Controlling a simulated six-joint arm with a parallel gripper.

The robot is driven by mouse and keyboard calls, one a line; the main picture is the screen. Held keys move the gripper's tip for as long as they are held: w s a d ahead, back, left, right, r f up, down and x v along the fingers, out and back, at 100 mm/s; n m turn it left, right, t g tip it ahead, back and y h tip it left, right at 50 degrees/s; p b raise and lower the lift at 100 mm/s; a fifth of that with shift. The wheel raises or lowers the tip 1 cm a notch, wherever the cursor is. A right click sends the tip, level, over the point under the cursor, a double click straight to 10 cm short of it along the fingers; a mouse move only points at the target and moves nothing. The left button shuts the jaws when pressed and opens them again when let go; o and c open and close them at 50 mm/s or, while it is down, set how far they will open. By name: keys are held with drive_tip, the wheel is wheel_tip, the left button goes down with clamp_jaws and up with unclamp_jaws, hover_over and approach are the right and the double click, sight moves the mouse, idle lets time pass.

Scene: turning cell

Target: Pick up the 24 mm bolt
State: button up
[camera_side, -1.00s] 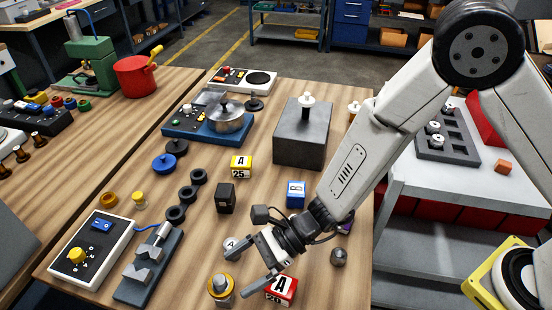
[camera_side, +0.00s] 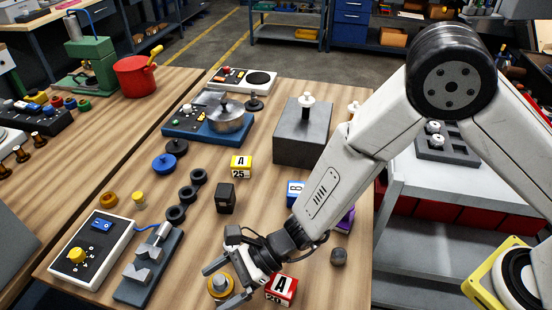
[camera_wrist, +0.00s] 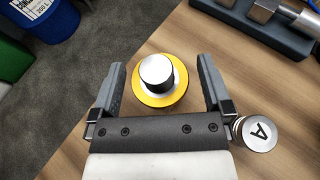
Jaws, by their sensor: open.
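My gripper (camera_side: 214,289) is open near the front edge of the table. Its two fingers (camera_wrist: 160,65) stand on either side of a round piece with a yellow ring and a silver cylindrical top (camera_wrist: 157,75). This piece also shows in the side view (camera_side: 219,287), partly covered by the fingers. The fingers appear apart from it. A small dark metal piece (camera_side: 339,256), perhaps a bolt head, stands to the right of my gripper. No 24 mm marking is readable, so I cannot tell which piece is the 24 mm bolt.
A red block (camera_side: 282,289) marked A 20 sits close right of my gripper. A silver cylinder marked A (camera_wrist: 256,133) stands beside the right finger in the wrist view. A grey V-block fixture (camera_side: 148,270) lies to the left. A black block (camera_side: 226,198) stands farther back.

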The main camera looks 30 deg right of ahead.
clamp_jaws()
drive_tip(key=shift+r, duration=0.15)
idle(0.4)
drive_tip(key=shift+r, duration=0.65)
drive_tip(key=s+d+r, duration=0.9)
drive_tip(key=s+r, duration=0.1)
drive_tip(key=r, duration=0.1)
drive_tip(key=shift+d+r, duration=0.25)
drive_tip(key=shift+d, duration=0.1)
